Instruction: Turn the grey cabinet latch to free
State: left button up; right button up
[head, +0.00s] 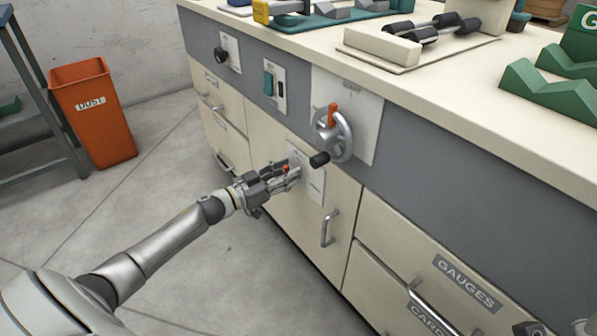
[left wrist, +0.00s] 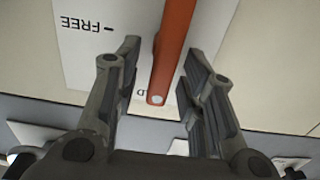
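The latch is an orange-red lever (left wrist: 172,45) on a white plate (left wrist: 85,60) in the left wrist view, not grey. Its free end lies by a partly hidden label ending in "LD". An upside-down "FREE" mark shows to the left. In the head view the plate (head: 316,186) is on a cream cabinet door, with only a bit of orange (head: 286,168) visible among the fingers. My left gripper (head: 291,171) is at the plate. In the left wrist view it (left wrist: 160,62) is open, fingers on both sides of the lever with gaps. My right gripper is not seen.
A grey handwheel (head: 333,136) with a black knob sticks out just above and right of my left gripper. A door handle (head: 329,228) is below right. An orange dust bin (head: 92,120) stands at the left. The floor before the cabinet is clear.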

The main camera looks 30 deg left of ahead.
pick_arm(q)
jog(key=shift+w, duration=0.2)
grip_shut()
